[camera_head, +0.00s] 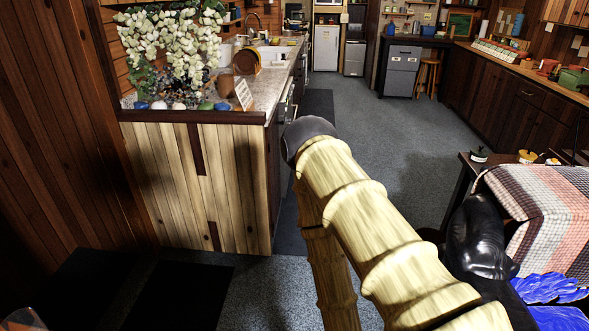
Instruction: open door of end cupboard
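A pale, vertical-planked wooden end face (160,190) closes the near end of the counter on the left. It may be the end cupboard; I cannot make out a clear door outline on it. A dark upright strip (197,150) lies on its upper part, and a shorter one (213,236) is near its bottom edge. No open gap shows in this face. My arm, with pale wood-like links and dark joints, rises from the lower right to the middle, right of the end face and apart from it in the picture. My gripper is not visible.
Dark plank wall (60,130) stands at the left. White flowers (170,45) and small items sit on the counter top. Dark mats (180,295) lie before the end face. A cloth-covered table (550,215) is at the right. Grey floor (395,130) is open down the aisle.

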